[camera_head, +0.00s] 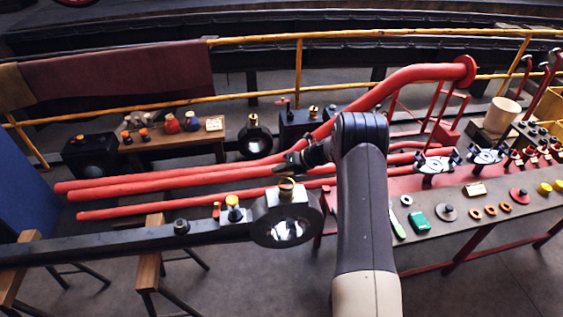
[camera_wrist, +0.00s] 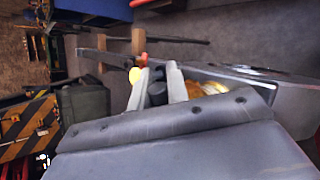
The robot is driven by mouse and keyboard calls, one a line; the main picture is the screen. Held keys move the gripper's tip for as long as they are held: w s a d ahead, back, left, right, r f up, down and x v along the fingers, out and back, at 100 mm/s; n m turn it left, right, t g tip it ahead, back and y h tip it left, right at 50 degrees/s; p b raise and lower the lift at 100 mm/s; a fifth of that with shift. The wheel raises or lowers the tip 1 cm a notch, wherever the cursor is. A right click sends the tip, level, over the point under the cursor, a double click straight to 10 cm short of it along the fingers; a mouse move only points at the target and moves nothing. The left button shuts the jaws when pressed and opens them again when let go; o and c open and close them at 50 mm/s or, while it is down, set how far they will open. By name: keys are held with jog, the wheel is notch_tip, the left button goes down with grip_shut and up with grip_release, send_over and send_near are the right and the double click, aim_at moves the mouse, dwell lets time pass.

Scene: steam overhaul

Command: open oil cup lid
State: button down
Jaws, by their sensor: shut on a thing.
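The brass oil cup (camera_head: 287,188) stands on top of the big steel rod end (camera_head: 288,220) in the head view. Its gold body (camera_wrist: 207,88) shows partly in the wrist view, behind and to the right of my fingers. My gripper (camera_head: 289,168) is just above the cup in the head view. In the wrist view my gripper (camera_wrist: 157,86) is shut on a dark round knob (camera_wrist: 157,93), which looks like the handle of the oil cup lid. The rest of the lid is hidden by the fingers, so I cannot tell its tilt.
Red pipes (camera_head: 170,180) run close behind.

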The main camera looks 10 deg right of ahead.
jog(key=shift+w+f+m+g+b, duration=0.2)
jog(key=shift+w+m+g+b, duration=0.35)
jog(key=shift+g, duration=0.6)
jog(key=shift+w+f+m+g+b, duration=0.2)
jog(key=shift+w+m+g+b, duration=0.35)
jog(key=shift+g, duration=0.6)
jog(key=c, duration=1.4)
grip_release()
jog(key=shift+o, duration=0.2)
jog(key=b+v, duration=0.2)
jog(key=v, duration=0.8)
jog(key=shift+w+r, duration=0.15)
jog(key=shift+r, duration=0.3)
jog(key=shift+d, duration=0.1)
